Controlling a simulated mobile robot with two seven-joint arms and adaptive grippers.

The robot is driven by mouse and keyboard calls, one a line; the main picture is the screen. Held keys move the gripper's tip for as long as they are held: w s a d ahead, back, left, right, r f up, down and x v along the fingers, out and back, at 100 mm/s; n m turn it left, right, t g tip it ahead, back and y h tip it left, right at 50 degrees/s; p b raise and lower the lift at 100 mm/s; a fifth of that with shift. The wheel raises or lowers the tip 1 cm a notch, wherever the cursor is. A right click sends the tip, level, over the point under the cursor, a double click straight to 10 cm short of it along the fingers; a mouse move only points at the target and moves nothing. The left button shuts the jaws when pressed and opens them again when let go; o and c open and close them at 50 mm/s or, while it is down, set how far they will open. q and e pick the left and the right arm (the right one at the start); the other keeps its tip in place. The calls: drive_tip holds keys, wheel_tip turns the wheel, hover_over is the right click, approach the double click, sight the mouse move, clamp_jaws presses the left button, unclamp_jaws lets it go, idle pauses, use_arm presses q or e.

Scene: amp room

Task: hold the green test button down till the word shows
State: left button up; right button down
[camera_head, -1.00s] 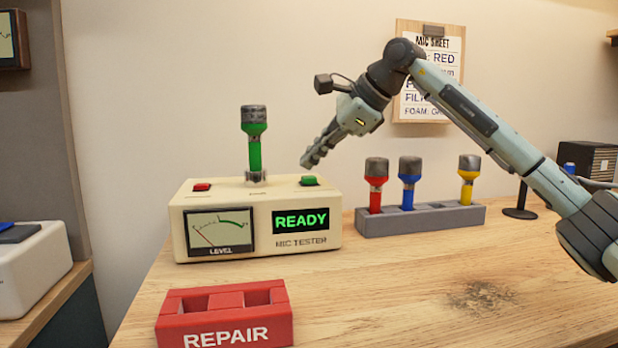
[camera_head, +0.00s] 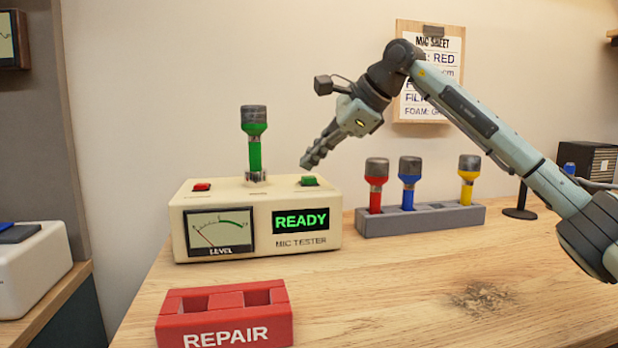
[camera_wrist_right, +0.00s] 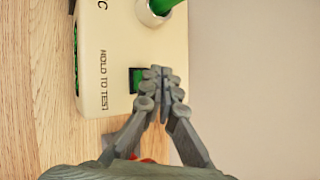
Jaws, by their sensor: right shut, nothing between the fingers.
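The mic tester (camera_head: 256,244) is a cream box on the wooden table. Its screen (camera_head: 300,220) reads READY in green. The green test button (camera_head: 309,181) is on its top right; it also shows in the right wrist view (camera_wrist_right: 135,80), beside the words HOLD TO TEST. A green microphone (camera_head: 254,140) stands upright in the tester's top socket. My right gripper (camera_head: 307,164) is shut and empty, its tips just above the green button in the head view. In the right wrist view the fingertips (camera_wrist_right: 160,74) partly cover the button; contact cannot be told. My left gripper is not in view.
A red button (camera_head: 202,187) is on the tester's top left. A grey rack (camera_head: 425,221) holds red, blue and yellow microphones to the right. A red REPAIR block (camera_head: 224,325) with empty slots sits in front.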

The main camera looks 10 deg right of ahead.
sight(312, 177)
drive_tip(key=shift+f, duration=0.35)
drive_tip(key=shift+f, duration=0.55)
idle(1.5)
drive_tip(key=shift+r, duration=0.1)
idle(1.1)
drive_tip(key=shift+r+p, duration=0.65)
drive_tip(key=shift+r, duration=0.25)
drive_tip(key=shift+r, duration=0.1)
wheel_tip(312, 177, up, 5)
drive_tip(key=p, duration=0.4)
drive_tip(key=shift+p, duration=0.3)
